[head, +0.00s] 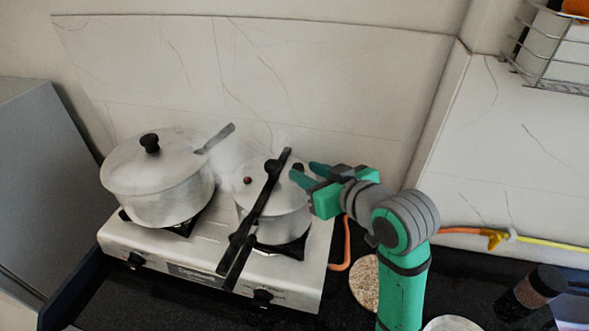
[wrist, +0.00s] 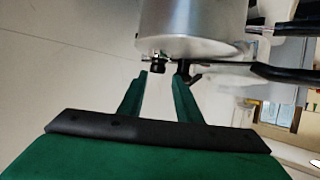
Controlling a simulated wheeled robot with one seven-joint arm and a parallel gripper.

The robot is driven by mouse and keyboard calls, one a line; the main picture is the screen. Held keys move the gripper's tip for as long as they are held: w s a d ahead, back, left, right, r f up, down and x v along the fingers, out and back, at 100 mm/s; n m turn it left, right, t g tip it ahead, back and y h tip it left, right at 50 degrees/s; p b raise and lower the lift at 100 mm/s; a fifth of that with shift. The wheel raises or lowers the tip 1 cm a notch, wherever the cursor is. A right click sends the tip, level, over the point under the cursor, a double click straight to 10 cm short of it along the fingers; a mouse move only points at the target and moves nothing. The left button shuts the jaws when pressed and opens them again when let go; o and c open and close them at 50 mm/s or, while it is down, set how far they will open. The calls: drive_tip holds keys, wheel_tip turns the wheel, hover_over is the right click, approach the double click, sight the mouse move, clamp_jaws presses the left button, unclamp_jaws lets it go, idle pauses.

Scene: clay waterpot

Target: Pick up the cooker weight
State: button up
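The pressure cooker (head: 283,225) sits on the right burner, with a long black handle across its lid. A small black piece on the lid, likely the cooker weight (head: 272,167), stands beside the handle. My gripper (head: 307,171) is open, just right of the lid, with its green fingers pointing left towards that piece. In the wrist view the cooker (wrist: 190,30) appears turned over at the top. The small dark weight (wrist: 158,67) lies just past and between the open fingertips (wrist: 160,75), and nothing is held. Another dark lid part is by the right finger.
A lidded silver pot (head: 160,190) with a black knob stands on the left burner of the steel stove (head: 195,262). The tiled wall is close behind. An orange hose, a round speckled board (head: 366,283) and a dark jar (head: 532,292) lie to the right.

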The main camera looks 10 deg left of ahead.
sight(298, 167)
drive_tip(key=shift+w+a+f, duration=0.15)
drive_tip(key=shift+w+f, duration=0.25)
drive_tip(key=shift+w, duration=0.2)
drive_tip(key=x, duration=0.4)
drive_tip(key=shift+a+r, duration=0.1)
drive_tip(key=shift+a, duration=0.15)
drive_tip(key=shift+w, duration=0.1)
